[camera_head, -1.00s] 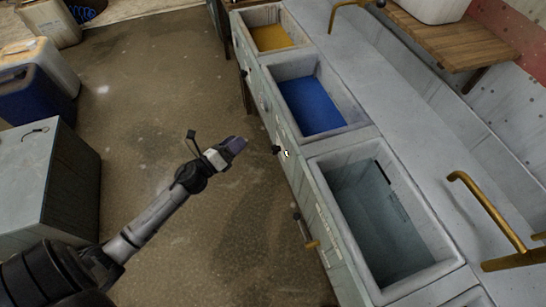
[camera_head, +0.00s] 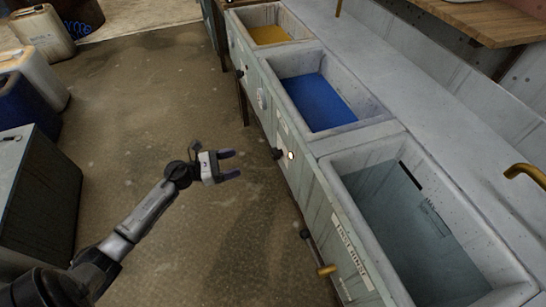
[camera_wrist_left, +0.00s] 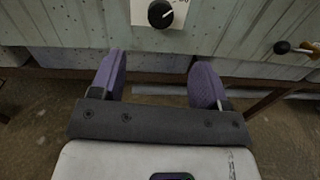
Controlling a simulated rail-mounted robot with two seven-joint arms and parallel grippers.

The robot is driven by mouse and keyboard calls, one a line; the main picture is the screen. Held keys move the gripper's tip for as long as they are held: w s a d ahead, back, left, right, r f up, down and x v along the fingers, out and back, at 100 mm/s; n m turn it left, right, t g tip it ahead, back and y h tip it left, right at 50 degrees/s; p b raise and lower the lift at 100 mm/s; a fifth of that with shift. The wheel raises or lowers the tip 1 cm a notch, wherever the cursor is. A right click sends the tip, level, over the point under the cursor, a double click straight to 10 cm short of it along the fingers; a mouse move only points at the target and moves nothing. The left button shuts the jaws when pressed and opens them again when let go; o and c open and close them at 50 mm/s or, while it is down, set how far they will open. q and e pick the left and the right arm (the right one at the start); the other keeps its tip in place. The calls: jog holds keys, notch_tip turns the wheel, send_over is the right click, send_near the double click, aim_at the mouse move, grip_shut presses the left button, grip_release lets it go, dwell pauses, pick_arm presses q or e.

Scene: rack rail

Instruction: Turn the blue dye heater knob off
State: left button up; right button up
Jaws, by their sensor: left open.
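The blue dye basin (camera_head: 330,130) is set in the long grey counter. On the counter's front below it sits a black knob (camera_head: 277,153) beside a small glowing lamp (camera_head: 291,155). In the left wrist view a black round knob (camera_wrist_left: 161,14) on a white plate shows at the top, its white mark pointing to the upper right. My left gripper (camera_head: 234,164) is open and empty, a short way left of the knob and apart from the counter front. Its two purple fingers lie below the knob in the wrist view (camera_wrist_left: 160,78). My right gripper is out of view.
Another black knob (camera_head: 239,73) and a round dial (camera_head: 261,98) are farther along the front. A brass-ended lever (camera_head: 325,269) sticks out near the rinse basin (camera_head: 420,235). A grey cabinet (camera_head: 40,195) stands left; the floor between is clear.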

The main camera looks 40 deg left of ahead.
aim_at(272, 154)
pick_arm(q)
jog(key=b+x, duration=0.3)
jog(key=x, duration=0.9)
jog(key=shift+s, duration=0.1)
jog(key=shift+x, duration=0.9)
jog(key=shift+c, duration=0.5)
jog(key=c, duration=0.8)
